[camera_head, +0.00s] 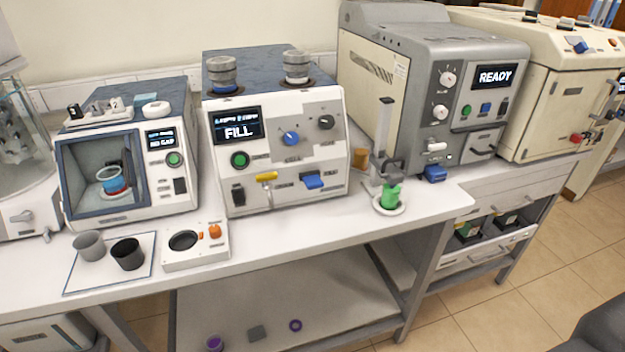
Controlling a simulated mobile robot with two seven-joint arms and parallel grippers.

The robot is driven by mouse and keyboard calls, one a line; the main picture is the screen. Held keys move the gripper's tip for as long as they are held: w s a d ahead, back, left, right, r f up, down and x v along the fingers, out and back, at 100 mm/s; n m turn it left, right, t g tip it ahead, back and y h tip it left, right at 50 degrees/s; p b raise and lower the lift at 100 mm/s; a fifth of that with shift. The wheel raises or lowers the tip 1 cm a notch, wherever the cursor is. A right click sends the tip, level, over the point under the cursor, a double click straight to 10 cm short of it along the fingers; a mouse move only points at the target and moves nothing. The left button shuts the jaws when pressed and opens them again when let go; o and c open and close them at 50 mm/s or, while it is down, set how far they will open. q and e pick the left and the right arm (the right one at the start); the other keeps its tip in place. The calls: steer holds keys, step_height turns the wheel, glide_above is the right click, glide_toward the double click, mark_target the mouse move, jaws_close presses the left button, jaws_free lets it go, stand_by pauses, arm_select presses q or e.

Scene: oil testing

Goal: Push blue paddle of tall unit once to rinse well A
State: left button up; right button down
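The tall unit (330,108) is the white box with a dark top in the middle of the bench. Its screen (235,124) reads FILL, with a smaller line above it that is hard to read. The blue paddle (312,180) sticks out of the lower right of its front, and a yellow paddle (266,176) is to its left. I cannot read which is well A. Neither of my grippers is in view.
A small white box with an orange knob (214,231) and two cups, grey (89,245) and black (128,254), are at front left. The bench before the paddles is clear.

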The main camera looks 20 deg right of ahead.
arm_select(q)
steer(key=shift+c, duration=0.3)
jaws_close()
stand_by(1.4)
